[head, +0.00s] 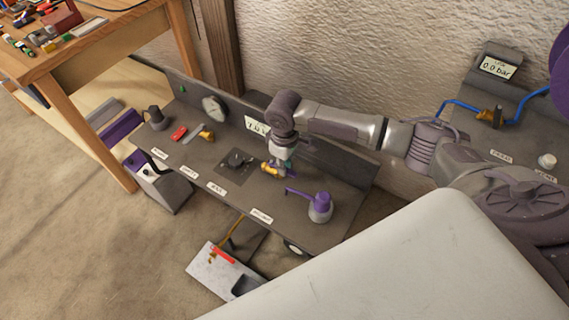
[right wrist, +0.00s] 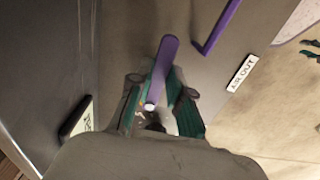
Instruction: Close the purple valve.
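The purple valve has a brass-yellow body (head: 268,168) on the dark bench panel, below my right gripper in the head view. Its purple lever shows in the right wrist view (right wrist: 162,70) as a straight bar with a pale end, lying between the fingers. My right gripper (head: 283,163) is over the valve, pointing down. In the right wrist view its teal-padded fingers (right wrist: 160,100) stand apart on either side of the lever, with gaps showing; it looks open. The gripper partly hides the valve in the head view. My left gripper is not in view.
An "AIR OUT" label (right wrist: 241,73) lies nearby. A wall (head: 330,50) rises behind.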

